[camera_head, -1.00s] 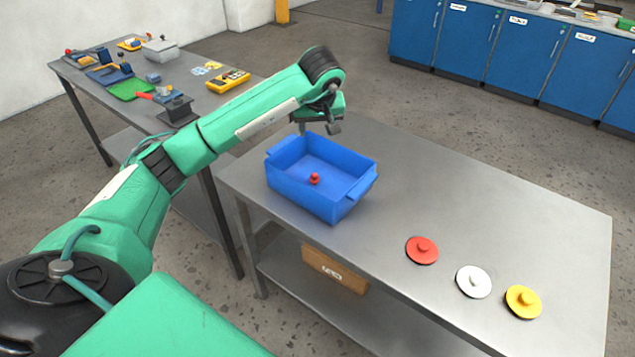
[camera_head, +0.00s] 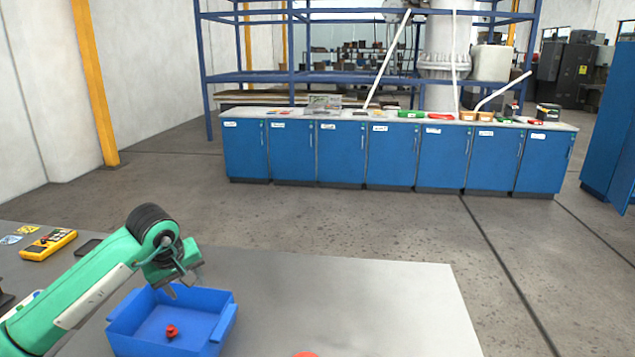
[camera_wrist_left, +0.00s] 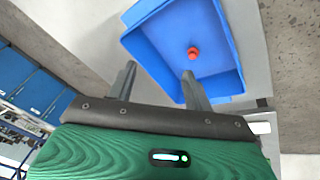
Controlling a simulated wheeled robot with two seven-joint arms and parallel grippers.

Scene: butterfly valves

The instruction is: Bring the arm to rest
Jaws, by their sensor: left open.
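My left arm comes in from the left in the head view, and its gripper (camera_head: 180,284) hangs over the back of a blue bin (camera_head: 222,338). The gripper is open and empty; in the left wrist view its two fingers (camera_wrist_left: 158,82) stand apart with nothing between them. The blue bin also shows in the left wrist view (camera_wrist_left: 150,15), just beyond the fingers. A small red knob-shaped piece (camera_head: 171,331) lies on the bin floor, below and apart from the gripper. My right gripper is out of both views.
The bin stands on a grey metal table (camera_head: 370,300). A red disc (camera_head: 306,354) is cut off at the lower edge of the head view. A yellow meter (camera_head: 48,244) lies on the left table. Blue cabinets (camera_head: 340,150) stand far off across open floor.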

